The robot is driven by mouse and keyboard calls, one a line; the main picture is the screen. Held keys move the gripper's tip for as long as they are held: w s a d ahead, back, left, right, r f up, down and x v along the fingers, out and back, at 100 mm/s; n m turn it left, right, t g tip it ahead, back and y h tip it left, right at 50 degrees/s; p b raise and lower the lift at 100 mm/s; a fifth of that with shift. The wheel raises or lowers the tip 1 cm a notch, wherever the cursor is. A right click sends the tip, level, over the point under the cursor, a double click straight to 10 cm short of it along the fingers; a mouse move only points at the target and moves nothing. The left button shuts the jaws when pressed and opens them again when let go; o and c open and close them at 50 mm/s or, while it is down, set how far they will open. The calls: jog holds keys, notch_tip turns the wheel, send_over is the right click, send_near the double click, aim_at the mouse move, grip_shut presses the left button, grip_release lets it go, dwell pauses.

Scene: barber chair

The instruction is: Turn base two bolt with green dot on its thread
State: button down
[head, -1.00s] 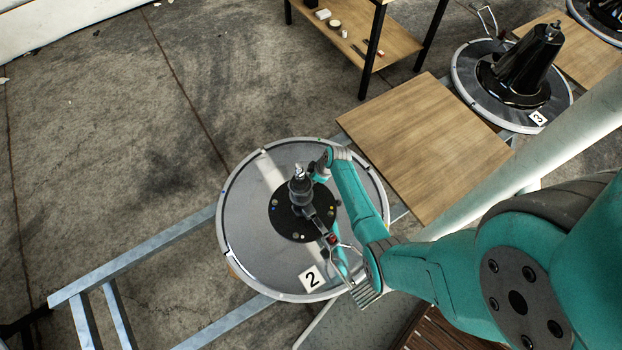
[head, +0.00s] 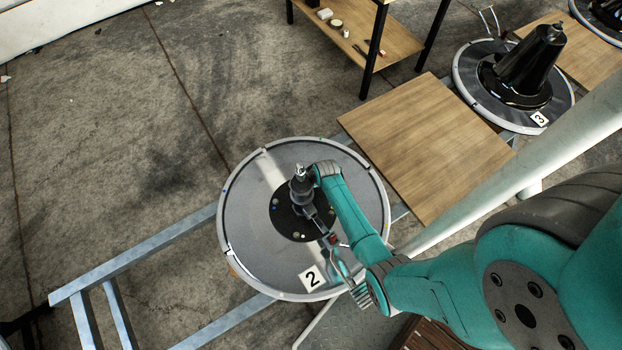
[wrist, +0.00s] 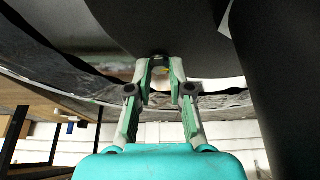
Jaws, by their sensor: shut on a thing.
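Base two (head: 245,240) is a round grey disc with a "2" label (head: 312,279). A black hub (head: 287,222) with small coloured dots around its rim and an upright post (head: 299,180) stand in its middle. My arm reaches over the disc to the post's right side; my gripper is mostly hidden there in the head view. In the wrist view, my gripper (wrist: 160,66) has its fingertips closed around a small bolt (wrist: 159,57) at the edge of a dark surface. A pale yellowish spot shows between the tips. I cannot make out a green dot on the thread.
A pedal loop with a red part (head: 333,239) lies on the disc's near right. A wooden board (head: 425,145) adjoins base two, with base three (head: 515,85) beyond. A wooden shelf (head: 350,35) stands at the back. A metal frame (head: 130,258) runs left. The concrete floor at left is clear.

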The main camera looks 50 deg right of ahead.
dwell(0.3)
jog(key=c, duration=1.1)
grip_release()
jog(key=shift+o, duration=0.2)
jog(key=v, duration=1.2)
